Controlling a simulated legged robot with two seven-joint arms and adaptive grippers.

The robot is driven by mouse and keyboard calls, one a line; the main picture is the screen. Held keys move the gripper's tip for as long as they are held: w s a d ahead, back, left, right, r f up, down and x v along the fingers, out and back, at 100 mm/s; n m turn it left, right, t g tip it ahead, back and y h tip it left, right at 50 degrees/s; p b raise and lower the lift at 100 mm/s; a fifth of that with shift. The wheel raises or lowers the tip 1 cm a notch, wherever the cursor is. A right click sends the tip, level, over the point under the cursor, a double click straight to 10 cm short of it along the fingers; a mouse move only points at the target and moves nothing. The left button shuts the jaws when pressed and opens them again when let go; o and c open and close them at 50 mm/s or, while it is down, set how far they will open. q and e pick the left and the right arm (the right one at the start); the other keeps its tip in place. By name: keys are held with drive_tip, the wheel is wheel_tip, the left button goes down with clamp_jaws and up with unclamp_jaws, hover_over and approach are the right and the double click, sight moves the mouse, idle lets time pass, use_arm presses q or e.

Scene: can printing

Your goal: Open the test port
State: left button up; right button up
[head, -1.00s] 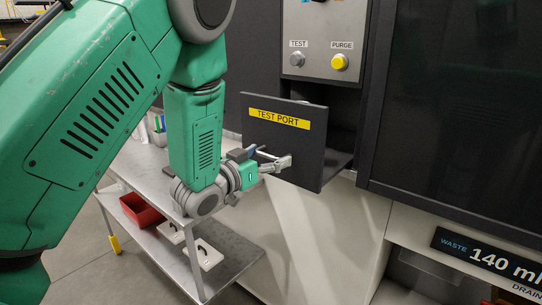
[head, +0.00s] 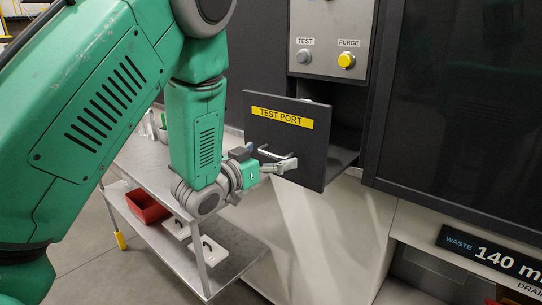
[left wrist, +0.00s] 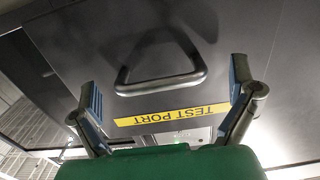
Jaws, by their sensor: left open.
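The test port door (head: 262,135) is a dark panel with a yellow TEST PORT label (head: 282,117). It stands swung out from the machine, with a dark recess (head: 346,135) visible behind its right side. My left gripper (head: 268,158) is in front of the door's lower part, by its handle, and is open. In the left wrist view the door (left wrist: 258,30) fills much of the picture, with the label upside down. The dark handle (left wrist: 160,83) shows between the spread fingers (left wrist: 165,85), with nothing clamped. My right gripper is not in view.
A control panel with a TEST button (head: 304,56) and a yellow PURGE button (head: 346,60) is above the door. A metal cart (head: 140,165) with a red bin (head: 146,208) stands below left. A waste display (head: 490,255) is at lower right.

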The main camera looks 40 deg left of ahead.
use_arm(q)
drive_tip(key=shift+s, duration=0.2)
drive_tip(key=s, duration=0.7)
drive_tip(key=shift+a, duration=0.35)
drive_tip(key=shift+f, duration=0.1)
